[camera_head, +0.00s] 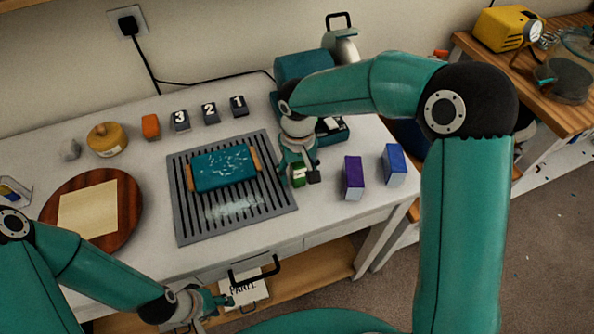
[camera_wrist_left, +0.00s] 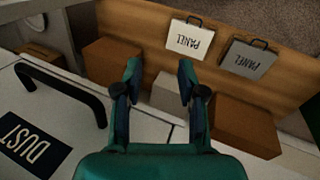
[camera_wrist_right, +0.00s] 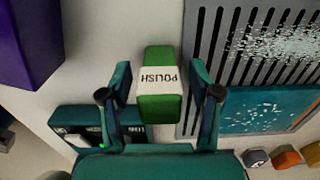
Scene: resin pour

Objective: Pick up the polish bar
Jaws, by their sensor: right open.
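The polish bar (camera_wrist_right: 158,85) is a green block with a white band reading POLISH. In the right wrist view it lies on the white table between the two fingers of my right gripper (camera_wrist_right: 160,88). The fingers are open, with a gap on each side of the bar. In the head view the bar (camera_head: 299,174) is partly hidden by my right gripper (camera_head: 300,178), right of the slatted grey mat. My left gripper (camera_wrist_left: 158,80) is open and empty, in front of the drawer with the DUST label.
A purple block (camera_head: 353,177) and a blue block (camera_head: 395,164) stand to the right. The grey slatted mat (camera_head: 182,223) bears a teal board (camera_head: 224,170). A round wooden board (camera_head: 124,215) lies left. Panels (camera_wrist_left: 190,38) sit on the lower shelf.

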